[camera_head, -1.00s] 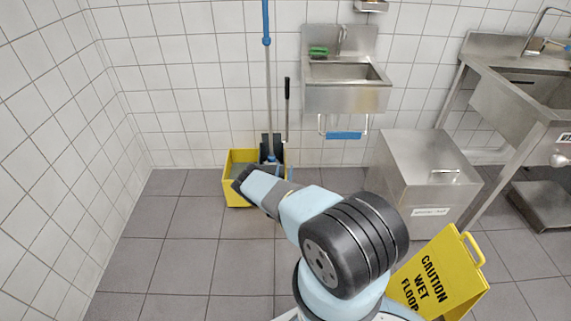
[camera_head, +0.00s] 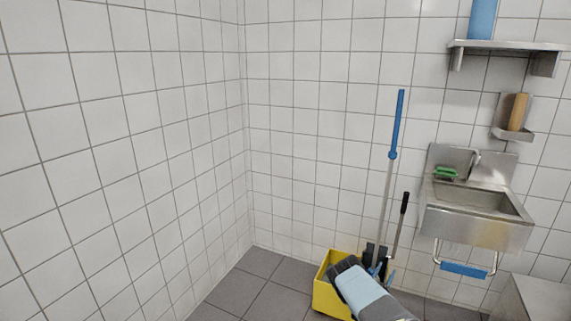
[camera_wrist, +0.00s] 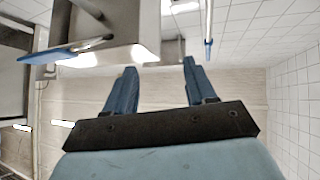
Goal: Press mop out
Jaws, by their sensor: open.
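The mop (camera_head: 396,125) stands upright in the yellow bucket (camera_head: 321,297), with a blue upper grip and a grey pole. Its lower end is hidden behind the wringer and my arm. A lever with a black grip (camera_head: 404,208) rises from the dark wringer (camera_head: 371,254), just right of the mop pole.
A steel hand sink (camera_head: 474,218) with a blue-gripped bar (camera_head: 464,270) under it hangs on the wall right of the lever. A steel box (camera_head: 537,300) stands at the lower right. A tiled wall closes the left side. Bare floor (camera_head: 262,262) shows left of the bucket.

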